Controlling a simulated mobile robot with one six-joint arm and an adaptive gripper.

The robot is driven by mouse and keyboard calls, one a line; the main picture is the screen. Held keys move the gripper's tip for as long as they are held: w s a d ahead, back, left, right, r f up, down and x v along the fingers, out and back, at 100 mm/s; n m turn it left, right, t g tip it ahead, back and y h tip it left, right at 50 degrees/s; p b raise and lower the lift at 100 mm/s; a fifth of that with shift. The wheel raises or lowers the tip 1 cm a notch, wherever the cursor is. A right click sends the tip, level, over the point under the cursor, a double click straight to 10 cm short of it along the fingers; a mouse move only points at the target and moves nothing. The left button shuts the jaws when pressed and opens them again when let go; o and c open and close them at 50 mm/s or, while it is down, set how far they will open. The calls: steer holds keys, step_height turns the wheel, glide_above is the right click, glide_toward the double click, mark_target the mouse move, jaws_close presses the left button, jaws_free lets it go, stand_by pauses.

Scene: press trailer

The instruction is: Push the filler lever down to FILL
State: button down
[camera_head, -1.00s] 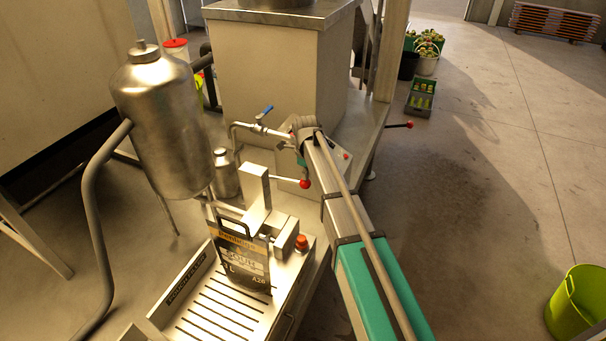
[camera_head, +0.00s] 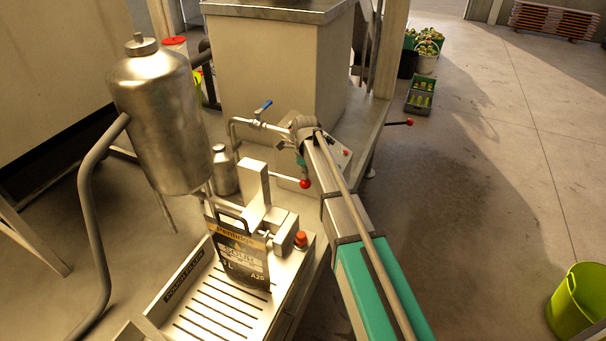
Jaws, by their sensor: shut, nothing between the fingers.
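The filler lever (camera_head: 289,179) is a thin metal rod ending in a red ball knob (camera_head: 305,184). It sticks out to the right behind the filler's upright post and looks close to level, sloping slightly down to the knob. My gripper (camera_head: 302,162) is at the far end of my arm, just above the knob in the picture. It is shut and empty, with its fingertips mostly hidden by my wrist. I cannot tell whether it touches the lever. A dark pouch (camera_head: 243,266) stands upright on the filler's slotted tray (camera_head: 205,310).
A steel tank (camera_head: 165,125) with a bent grey pipe stands left of the filler. A blue-handled valve (camera_head: 258,115) and pipe lie behind my wrist. An orange-red button (camera_head: 301,239) sits on the filler. A green bucket (camera_head: 578,302) stands on open floor at right.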

step_height(320, 180, up, 10)
steer(key=p, duration=1)
stand_by(0.3)
steer(key=s+d+f+n+b, duration=0.4)
steer(key=s+d+n, duration=0.3)
steer(key=s, duration=0.1)
steer(key=s+d+f+n+b, duration=0.3)
steer(key=s+d+n, duration=0.4)
steer(key=s, duration=0.2)
steer(key=s+d+f+n+b, duration=0.4)
steer(key=s+d+n, duration=0.3)
steer(key=s+n, duration=0.1)
steer(key=shift+s+d+f+b, duration=0.25)
steer(key=shift+s+f+b, duration=0.1)
steer(key=shift+s, duration=0.1)
steer(key=shift+a, duration=0.1)
stand_by(0.9)
